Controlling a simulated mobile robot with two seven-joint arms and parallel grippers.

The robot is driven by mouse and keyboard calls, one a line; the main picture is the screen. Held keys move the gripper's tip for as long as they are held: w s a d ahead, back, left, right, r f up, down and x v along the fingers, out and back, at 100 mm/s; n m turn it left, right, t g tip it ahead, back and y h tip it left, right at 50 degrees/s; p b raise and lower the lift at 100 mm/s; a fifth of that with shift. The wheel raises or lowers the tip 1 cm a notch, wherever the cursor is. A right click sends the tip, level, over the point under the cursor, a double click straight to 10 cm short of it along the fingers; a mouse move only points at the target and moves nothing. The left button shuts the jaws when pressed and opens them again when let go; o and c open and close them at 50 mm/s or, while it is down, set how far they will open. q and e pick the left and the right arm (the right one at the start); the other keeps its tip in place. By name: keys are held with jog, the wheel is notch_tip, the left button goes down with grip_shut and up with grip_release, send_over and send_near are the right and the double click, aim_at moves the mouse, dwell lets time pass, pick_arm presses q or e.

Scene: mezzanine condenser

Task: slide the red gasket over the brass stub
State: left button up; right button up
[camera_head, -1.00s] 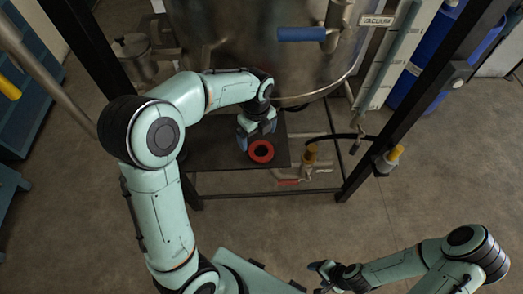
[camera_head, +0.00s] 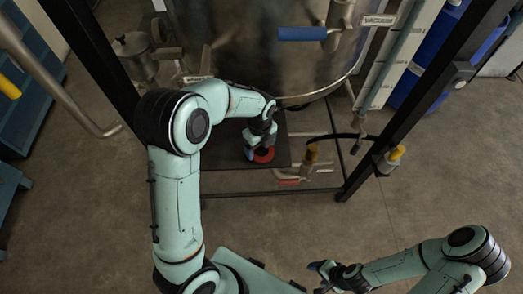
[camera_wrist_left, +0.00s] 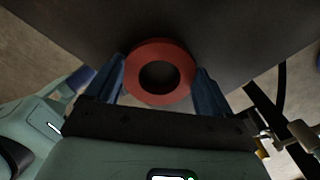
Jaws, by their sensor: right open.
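The red gasket (camera_head: 265,157), a flat ring with a round hole, lies on a dark shelf (camera_head: 220,155). My left gripper (camera_head: 257,152) is right over it and hides part of it in the head view. In the left wrist view the gasket (camera_wrist_left: 160,46) is between the two blue fingers of the open left gripper (camera_wrist_left: 161,64), nearer the left finger, with a small gap at the right finger. The brass stub (camera_head: 311,153) stands to the right of the shelf on pipework. My right gripper (camera_head: 319,277) is open and empty at the bottom.
A large steel vessel (camera_head: 260,50) stands behind the shelf. A dark frame post (camera_head: 400,110) rises at the right. A red-handled valve (camera_head: 289,182) is below the stub, and a black hose (camera_head: 335,136) passes behind it. The floor in front is clear.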

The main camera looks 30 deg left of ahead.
pick_arm(q)
jog(key=c, duration=0.5)
